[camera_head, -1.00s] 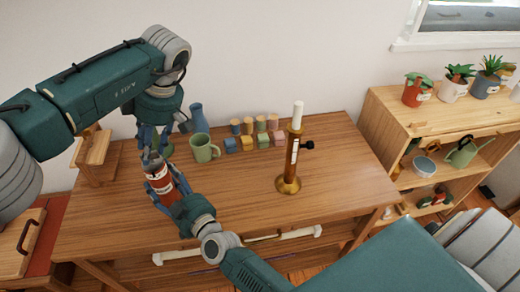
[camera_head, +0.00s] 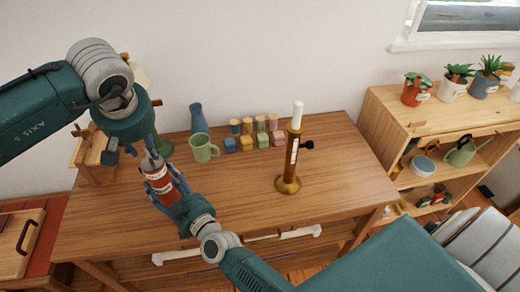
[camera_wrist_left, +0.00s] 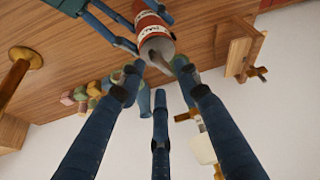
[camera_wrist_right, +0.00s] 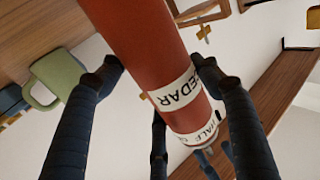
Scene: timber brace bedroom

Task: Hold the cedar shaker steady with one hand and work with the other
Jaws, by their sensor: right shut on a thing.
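The cedar shaker (camera_head: 160,183), a red cylinder with white labels, is held tilted above the left part of the wooden table (camera_head: 245,195). My right gripper (camera_head: 168,192) is shut around it; the right wrist view shows the red body (camera_wrist_right: 140,45) between my fingers and a label reading CEDAR. My left gripper (camera_head: 136,150) is above and left of the shaker's upper end, its fingers apart. In the left wrist view the shaker's grey end (camera_wrist_left: 157,42) lies just beyond the spread fingertips (camera_wrist_left: 156,75). I cannot tell whether they touch it.
A green mug (camera_head: 203,149) and a blue vase (camera_head: 198,118) stand behind the shaker. Several coloured blocks (camera_head: 247,143) line the table's back. A brass stand with a white rod (camera_head: 290,165) stands mid-table. A small wooden stand (camera_head: 92,150) is at the left. The right front is clear.

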